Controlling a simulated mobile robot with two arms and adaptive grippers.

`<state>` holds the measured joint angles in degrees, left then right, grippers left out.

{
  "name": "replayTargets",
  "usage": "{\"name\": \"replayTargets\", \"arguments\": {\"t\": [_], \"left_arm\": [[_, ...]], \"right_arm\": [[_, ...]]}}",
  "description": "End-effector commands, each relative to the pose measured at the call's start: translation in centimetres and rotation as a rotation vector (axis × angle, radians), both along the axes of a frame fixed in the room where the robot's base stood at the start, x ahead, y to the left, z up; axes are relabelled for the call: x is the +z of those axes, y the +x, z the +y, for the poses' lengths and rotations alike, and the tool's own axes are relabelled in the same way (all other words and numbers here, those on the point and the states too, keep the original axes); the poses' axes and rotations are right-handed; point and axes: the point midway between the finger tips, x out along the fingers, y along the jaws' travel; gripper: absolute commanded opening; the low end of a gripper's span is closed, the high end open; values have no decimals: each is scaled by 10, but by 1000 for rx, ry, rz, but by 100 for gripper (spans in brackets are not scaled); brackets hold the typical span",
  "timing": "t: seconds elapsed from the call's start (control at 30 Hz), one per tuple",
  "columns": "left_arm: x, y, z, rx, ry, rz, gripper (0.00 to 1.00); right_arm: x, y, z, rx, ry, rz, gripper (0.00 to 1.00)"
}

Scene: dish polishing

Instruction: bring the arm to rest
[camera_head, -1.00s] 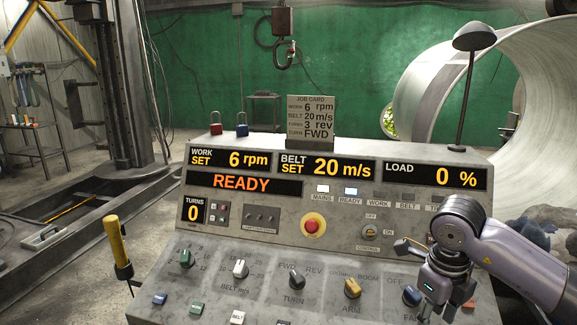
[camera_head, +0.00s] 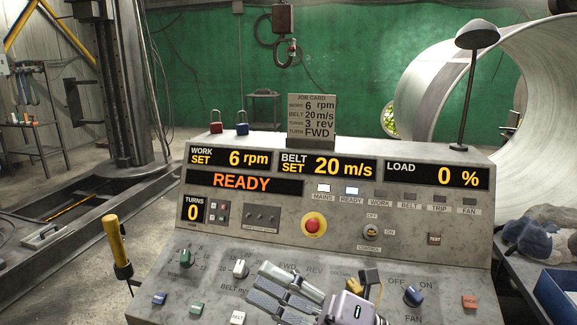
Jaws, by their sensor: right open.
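My right gripper (camera_head: 318,288) is at the bottom centre of the head view, in front of the lower part of the control console (camera_head: 262,252). Its jaws are open with nothing seen between them. It covers part of the TURN knob area and part of the yellow ARM knob (camera_head: 354,287). I cannot tell whether it touches the panel. My left gripper is not in view.
A yellow-handled lever (camera_head: 117,240) stands at left.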

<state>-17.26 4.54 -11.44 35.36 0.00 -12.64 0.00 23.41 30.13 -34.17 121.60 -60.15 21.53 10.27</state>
Motion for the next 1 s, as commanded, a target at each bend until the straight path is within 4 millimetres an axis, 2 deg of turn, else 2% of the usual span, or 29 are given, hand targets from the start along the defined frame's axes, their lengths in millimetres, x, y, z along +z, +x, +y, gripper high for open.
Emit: {"name": "replayTargets", "arguments": {"t": [0.07, 0.17, 0.27, 0.3, 0.37, 0.4, 0.47, 0.5, 0.63, 0.7, 0.8, 1.0], "left_arm": [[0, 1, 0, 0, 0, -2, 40], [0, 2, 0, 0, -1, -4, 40], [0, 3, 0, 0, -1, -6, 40], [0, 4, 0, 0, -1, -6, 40], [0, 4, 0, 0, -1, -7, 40], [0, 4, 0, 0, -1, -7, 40], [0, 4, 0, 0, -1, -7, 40], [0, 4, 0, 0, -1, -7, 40], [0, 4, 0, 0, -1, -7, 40], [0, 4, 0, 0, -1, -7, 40], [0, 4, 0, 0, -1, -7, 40], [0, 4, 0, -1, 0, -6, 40]], "right_arm": [[8, 21, -29, -134, 213, 172, 41], [-6, 51, -77, -324, 434, 407, 41], [-51, 70, -128, -529, 608, 672, 41], [-76, 73, -147, -611, 663, 784, 41], [-114, 70, -172, -727, 727, 944, 41], [-142, 64, -186, -801, 757, 1049, 41], [-182, 49, -203, -906, 790, 1205, 41], [-208, 36, -211, -972, 804, 1308, 41], [-279, -18, -228, -1154, 809, 1607, 41], [-304, -46, -231, -1226, 796, 1737, 41], [-331, -84, -233, -1307, 766, 1892, 41], [-364, -154, -229, -1424, 690, 2148, 41]]}}
